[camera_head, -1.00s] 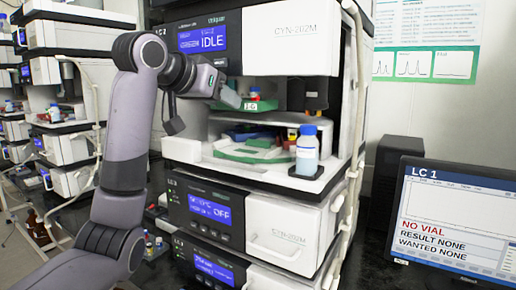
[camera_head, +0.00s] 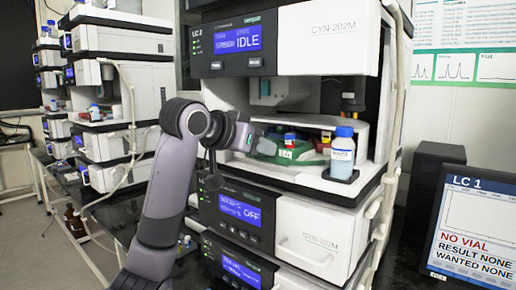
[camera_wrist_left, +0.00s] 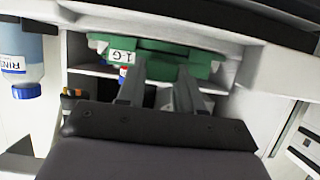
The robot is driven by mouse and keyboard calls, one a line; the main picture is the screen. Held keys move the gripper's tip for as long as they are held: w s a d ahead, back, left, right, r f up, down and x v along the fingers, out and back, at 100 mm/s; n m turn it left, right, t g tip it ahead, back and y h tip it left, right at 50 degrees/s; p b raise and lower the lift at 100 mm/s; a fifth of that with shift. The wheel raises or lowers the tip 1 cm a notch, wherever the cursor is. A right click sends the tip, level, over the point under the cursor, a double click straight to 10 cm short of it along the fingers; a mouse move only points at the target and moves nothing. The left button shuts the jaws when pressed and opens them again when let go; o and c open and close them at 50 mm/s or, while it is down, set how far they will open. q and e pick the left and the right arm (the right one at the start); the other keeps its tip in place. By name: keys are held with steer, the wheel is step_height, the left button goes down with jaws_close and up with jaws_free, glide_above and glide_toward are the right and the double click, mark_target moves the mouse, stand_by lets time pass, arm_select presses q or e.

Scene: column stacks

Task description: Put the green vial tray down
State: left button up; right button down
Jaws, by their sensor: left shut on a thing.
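The green vial tray (camera_head: 285,156), with a white label and blue- and red-topped vials, is inside the open compartment of the LC stack. My left gripper (camera_head: 251,139) reaches in from the left and is shut on the tray's left end. In the left wrist view, the green tray (camera_wrist_left: 183,48) with its "1-G" label lies across the tips of my left gripper (camera_wrist_left: 160,76). The tray is low, at the compartment floor; whether it rests fully on the surface below cannot be told. My right gripper is not in view.
A blue-capped bottle (camera_head: 342,154) stands at the compartment's front right corner, also seen in the left wrist view (camera_wrist_left: 22,62). The compartment has a raised front rim. The upper unit (camera_head: 330,38) overhangs the opening. A monitor (camera_head: 470,228) reading "NO VIAL" stands at right.

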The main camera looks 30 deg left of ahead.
arm_select(q)
steer(key=shift+f, duration=0.1)
steer(key=o, duration=1.1)
steer(key=shift+c, duration=0.2)
steer(key=shift+s, duration=0.1)
steer(key=v, duration=1.2)
